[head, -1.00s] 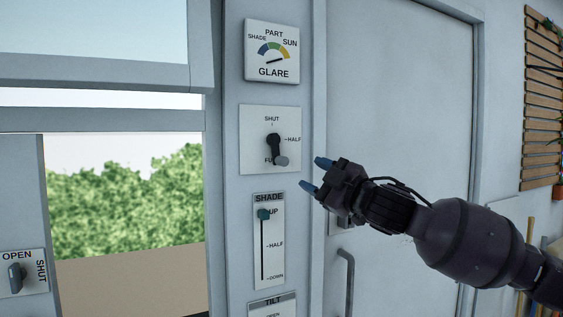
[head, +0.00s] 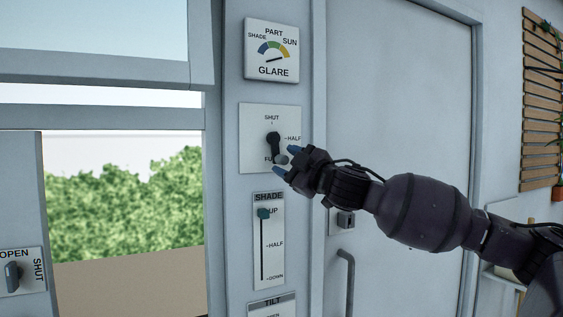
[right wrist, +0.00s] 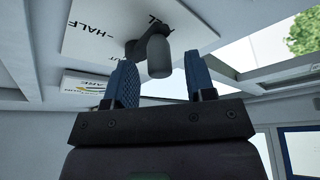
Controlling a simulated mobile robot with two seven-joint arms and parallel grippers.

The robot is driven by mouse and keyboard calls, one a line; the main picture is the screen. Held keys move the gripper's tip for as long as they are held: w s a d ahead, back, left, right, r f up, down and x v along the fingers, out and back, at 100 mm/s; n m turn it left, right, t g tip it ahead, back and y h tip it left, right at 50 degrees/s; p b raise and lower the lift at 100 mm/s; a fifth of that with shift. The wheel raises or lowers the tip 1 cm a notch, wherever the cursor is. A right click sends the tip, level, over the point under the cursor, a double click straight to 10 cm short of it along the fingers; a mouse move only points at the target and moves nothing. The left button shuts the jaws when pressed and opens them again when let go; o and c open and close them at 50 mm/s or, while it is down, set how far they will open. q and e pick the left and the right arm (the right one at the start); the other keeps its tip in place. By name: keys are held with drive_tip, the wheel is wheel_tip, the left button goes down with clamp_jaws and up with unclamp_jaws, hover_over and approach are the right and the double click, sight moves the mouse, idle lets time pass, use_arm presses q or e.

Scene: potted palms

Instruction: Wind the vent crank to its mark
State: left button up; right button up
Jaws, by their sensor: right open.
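The vent crank (head: 273,143) is a dark arm on a white plate (head: 251,122) marked SHUT at top, HALF at right and a partly covered word at the bottom. The crank points down, slightly right, with a grey knob at its end. My right gripper (head: 285,160) is at the knob, its blue fingers open, one above and one below. In the right wrist view the knob (right wrist: 158,57) shows between the two open fingertips (right wrist: 160,75), with gaps on both sides. My left gripper is out of view.
The GLARE dial (head: 271,50) is above the crank plate. The SHADE slider (head: 263,214) is below, its knob at UP, with a TILT panel (head: 271,306) under it. A door with a handle (head: 347,270) is at right. An OPEN/SHUT knob (head: 13,276) is at far left.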

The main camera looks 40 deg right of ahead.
sight(279, 148)
drive_tip(key=shift+x, duration=1.1)
drive_tip(key=c, duration=0.9)
